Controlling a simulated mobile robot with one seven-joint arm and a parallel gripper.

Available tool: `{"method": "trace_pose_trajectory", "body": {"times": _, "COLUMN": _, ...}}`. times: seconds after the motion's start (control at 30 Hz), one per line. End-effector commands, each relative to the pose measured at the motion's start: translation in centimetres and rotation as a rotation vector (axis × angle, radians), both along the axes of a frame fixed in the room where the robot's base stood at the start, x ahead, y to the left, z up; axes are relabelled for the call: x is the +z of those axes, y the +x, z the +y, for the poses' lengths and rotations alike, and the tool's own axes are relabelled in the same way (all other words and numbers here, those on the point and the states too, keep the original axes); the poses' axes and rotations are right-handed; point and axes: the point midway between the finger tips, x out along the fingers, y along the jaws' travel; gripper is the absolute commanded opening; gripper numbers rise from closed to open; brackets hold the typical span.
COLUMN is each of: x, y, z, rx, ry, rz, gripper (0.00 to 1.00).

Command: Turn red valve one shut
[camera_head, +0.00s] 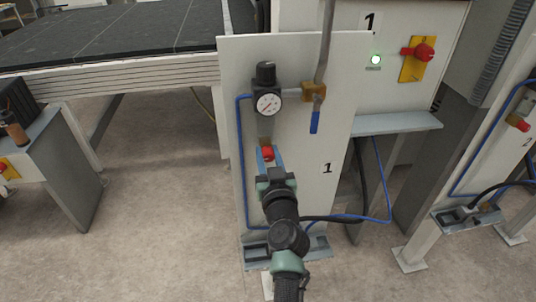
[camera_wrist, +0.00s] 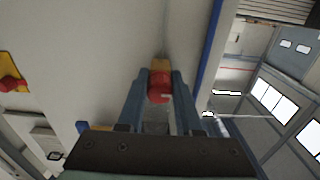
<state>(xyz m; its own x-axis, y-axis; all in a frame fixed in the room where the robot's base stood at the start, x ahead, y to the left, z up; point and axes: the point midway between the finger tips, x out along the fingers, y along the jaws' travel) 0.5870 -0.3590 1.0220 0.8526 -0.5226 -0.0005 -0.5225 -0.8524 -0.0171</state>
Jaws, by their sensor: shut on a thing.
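The red valve (camera_head: 268,153) sits low on the white panel marked 1 (camera_head: 340,120), below the pressure gauge. In the wrist view the red valve knob (camera_wrist: 159,86) is between my two blue fingers, with a yellow-brass body behind it. My gripper (camera_head: 269,160) reaches the panel from below and is shut on the red knob. The fingers hide the knob's sides. A small pale mark shows on the knob's face in the wrist view.
A round gauge (camera_head: 268,102) with a black top is above the valve. A blue-handled lever valve (camera_head: 315,120) hangs to its right. A red rotary switch (camera_head: 424,53) on yellow is at upper right. Blue hose (camera_head: 241,160) runs down the panel's left.

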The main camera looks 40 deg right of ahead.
Motion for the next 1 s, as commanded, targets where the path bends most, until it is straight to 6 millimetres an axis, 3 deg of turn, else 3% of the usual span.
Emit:
{"method": "trace_pose_trajectory", "body": {"times": 0.37, "x": -0.02, "y": 0.00, "z": 0.04, "rx": -0.001, "ry": 0.196, "rz": -0.120, "gripper": 0.00}}
{"method": "trace_pose_trajectory", "body": {"times": 0.7, "x": -0.01, "y": 0.01, "z": 0.03, "rx": -0.001, "ry": 0.212, "rz": -0.130, "gripper": 0.00}}
{"method": "trace_pose_trajectory", "body": {"times": 0.73, "x": -0.01, "y": 0.00, "z": 0.04, "rx": -0.001, "ry": 0.211, "rz": -0.130, "gripper": 0.38}}
{"method": "trace_pose_trajectory", "body": {"times": 0.87, "x": -0.01, "y": 0.01, "z": 0.03, "rx": -0.001, "ry": 0.211, "rz": -0.130, "gripper": 0.61}}
{"method": "trace_pose_trajectory", "body": {"times": 1.0, "x": -0.01, "y": 0.02, "z": 0.05, "rx": 0.000, "ry": 0.211, "rz": -0.130, "gripper": 0.64}}
